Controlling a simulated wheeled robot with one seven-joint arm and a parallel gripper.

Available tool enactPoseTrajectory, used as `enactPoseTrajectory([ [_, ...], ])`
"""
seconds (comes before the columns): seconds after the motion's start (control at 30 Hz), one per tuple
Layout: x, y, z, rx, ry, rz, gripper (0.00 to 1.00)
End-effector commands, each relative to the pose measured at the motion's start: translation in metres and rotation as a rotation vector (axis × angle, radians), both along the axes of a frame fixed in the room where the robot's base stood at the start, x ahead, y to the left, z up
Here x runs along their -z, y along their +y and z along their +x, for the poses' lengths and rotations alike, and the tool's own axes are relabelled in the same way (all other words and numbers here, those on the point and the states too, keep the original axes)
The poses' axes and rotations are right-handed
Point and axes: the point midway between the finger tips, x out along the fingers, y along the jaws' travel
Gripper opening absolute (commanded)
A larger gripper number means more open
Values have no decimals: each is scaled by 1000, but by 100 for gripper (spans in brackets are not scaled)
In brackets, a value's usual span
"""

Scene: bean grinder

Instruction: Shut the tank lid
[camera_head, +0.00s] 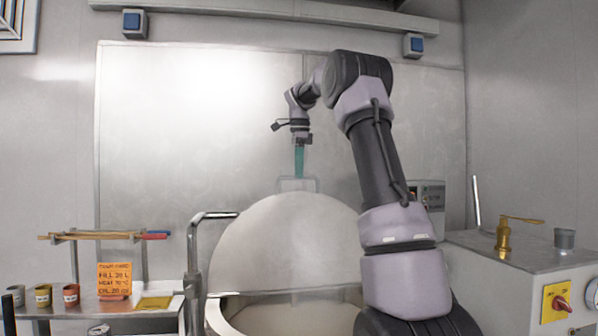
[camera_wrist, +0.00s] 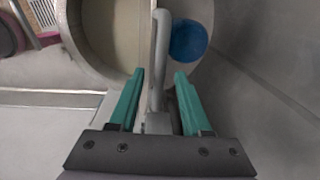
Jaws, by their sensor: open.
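The tank (camera_head: 216,318) stands at the bottom middle of the head view, with pale contents inside. Its round grey lid (camera_head: 285,240) is raised and stands up at the back of the opening. A pale squared bracket (camera_head: 284,184) shows at the lid's top edge. My gripper (camera_head: 299,172) points down just above that edge. In the wrist view, its teal fingers (camera_wrist: 155,92) are open on either side of a grey bar (camera_wrist: 160,50). I cannot tell whether the fingers touch the bar. The tank's rim (camera_wrist: 80,50) shows beyond.
A bent metal pipe (camera_head: 193,250) rises left of the tank. A bench with an orange sign (camera_head: 114,279) and small cups is at left. A white cabinet (camera_head: 500,262) with a brass fitting (camera_head: 503,235) is at right. A blue round thing (camera_wrist: 188,41) shows beside the bar.

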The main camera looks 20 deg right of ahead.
Motion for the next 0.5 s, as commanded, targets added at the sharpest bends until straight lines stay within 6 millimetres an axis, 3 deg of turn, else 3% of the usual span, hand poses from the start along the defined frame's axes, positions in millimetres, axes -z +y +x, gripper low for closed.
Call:
enactPoseTrajectory([
  [0.27, 3, 0, 0, 1, 0, 0, 48],
  [0.3, 3, 0, 0, 1, 0, 0, 45],
  [0.4, 2, 0, 0, 0, 0, 0, 6],
  [0.43, 2, 0, 0, 0, 0, 0, 0],
  [0.5, 2, 0, 0, 0, 0, 0, 0],
])
